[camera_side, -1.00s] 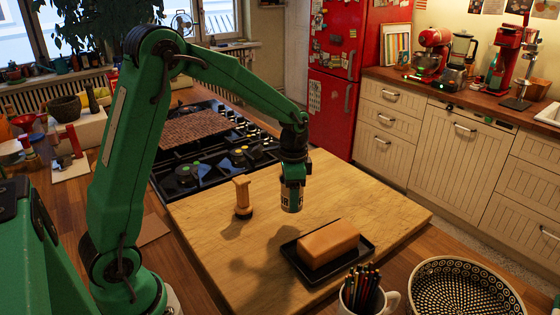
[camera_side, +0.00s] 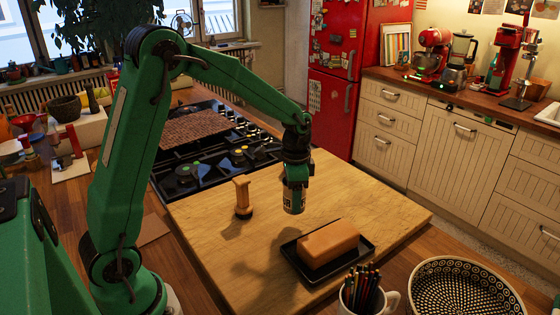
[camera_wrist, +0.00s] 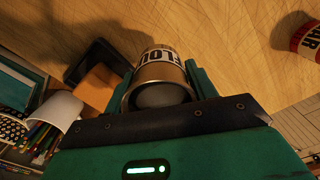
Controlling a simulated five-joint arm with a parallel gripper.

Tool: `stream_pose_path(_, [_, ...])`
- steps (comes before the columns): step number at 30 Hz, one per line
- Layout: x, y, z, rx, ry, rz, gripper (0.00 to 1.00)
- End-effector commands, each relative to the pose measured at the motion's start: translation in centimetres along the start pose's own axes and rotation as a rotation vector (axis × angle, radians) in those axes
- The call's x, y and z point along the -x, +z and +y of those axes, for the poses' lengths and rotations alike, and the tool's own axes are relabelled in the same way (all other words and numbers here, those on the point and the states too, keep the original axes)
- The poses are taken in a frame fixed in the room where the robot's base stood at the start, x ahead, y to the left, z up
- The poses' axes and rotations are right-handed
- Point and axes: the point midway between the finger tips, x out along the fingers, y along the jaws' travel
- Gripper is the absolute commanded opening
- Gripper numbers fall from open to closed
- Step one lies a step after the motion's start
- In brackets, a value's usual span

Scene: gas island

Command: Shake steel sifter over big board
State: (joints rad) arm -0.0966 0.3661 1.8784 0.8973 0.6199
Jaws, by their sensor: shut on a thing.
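My gripper (camera_side: 296,181) is shut on the steel sifter (camera_side: 294,200), a small metal cylinder with dark lettering. The sifter hangs above the big wooden board (camera_side: 365,195), apart from its surface and slightly tilted. In the wrist view the sifter (camera_wrist: 160,72) sits between the green fingers of my gripper (camera_wrist: 163,80), its label partly readable as "FLO". The board (camera_wrist: 230,40) fills the background there. Whether anything falls from the sifter is not visible.
A butter-like block (camera_side: 328,243) on a black tray (camera_side: 298,262) lies on the board, nearer the camera. A pencil mug (camera_side: 368,290) and patterned bowl (camera_side: 460,285) are in front. The hob (camera_side: 215,165) lies behind.

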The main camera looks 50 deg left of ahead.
Motion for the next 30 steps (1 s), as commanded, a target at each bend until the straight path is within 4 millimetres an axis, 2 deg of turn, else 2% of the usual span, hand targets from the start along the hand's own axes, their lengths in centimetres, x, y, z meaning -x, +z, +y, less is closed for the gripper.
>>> stream_pose_path(11, [0.0, -0.1, 0.0, 0.000, 0.000, 0.001, 0.36])
stream_pose_path(21, [0.0, 0.9, -1.3, 0.002, 0.000, 0.001, 0.36])
stream_pose_path(30, [0.0, 1.0, -1.4, -0.001, 0.000, 0.001, 0.36])
